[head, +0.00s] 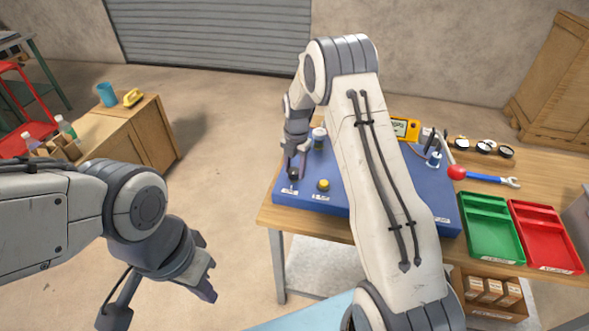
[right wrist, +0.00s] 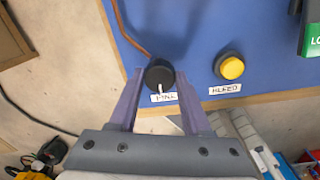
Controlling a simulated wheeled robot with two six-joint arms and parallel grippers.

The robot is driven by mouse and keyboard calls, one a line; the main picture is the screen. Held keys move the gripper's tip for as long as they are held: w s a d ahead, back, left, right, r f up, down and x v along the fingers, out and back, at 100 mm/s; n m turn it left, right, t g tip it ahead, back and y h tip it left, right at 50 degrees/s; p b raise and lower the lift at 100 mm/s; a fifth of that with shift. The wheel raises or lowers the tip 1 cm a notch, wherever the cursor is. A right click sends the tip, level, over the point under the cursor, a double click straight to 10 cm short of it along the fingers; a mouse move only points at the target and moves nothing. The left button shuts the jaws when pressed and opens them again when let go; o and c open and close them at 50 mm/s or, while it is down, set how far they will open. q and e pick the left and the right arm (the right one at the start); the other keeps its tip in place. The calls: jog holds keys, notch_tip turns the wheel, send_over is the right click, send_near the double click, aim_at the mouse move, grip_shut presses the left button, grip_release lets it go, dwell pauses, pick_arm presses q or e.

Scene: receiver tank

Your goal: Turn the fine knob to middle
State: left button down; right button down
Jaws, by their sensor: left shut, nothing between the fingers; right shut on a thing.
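The fine knob is a round black knob (right wrist: 159,72) on the blue panel (right wrist: 197,25), with a partly covered white label below it. A white mark on the knob points down toward the label in the right wrist view. My right gripper (right wrist: 158,84) is shut on the knob, with one purple-grey finger on each side. In the head view, my right gripper (head: 297,165) comes down onto the knob at the panel's front left corner. My left gripper (head: 208,282) is shut and empty, away from the table at lower left.
A yellow button (head: 323,185) sits just right of the knob, labelled BLEED in the right wrist view. My right arm hides the panel's middle. A green tray (head: 491,256) and a red tray (head: 543,264) lie to the right. A wooden cabinet (head: 150,140) stands at left.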

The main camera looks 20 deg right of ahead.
aim_at(295, 171)
jog(key=shift+r+n, duration=0.1)
jog(key=shift+n, duration=0.4)
jog(key=shift+c, duration=1.8)
grip_release()
notch_tip(295, 171, up, 10)
jog(key=b, duration=0.1)
jog(key=shift+r+b, duration=0.2)
jog(key=shift+b, duration=0.2)
jog(key=shift+s, duration=0.1)
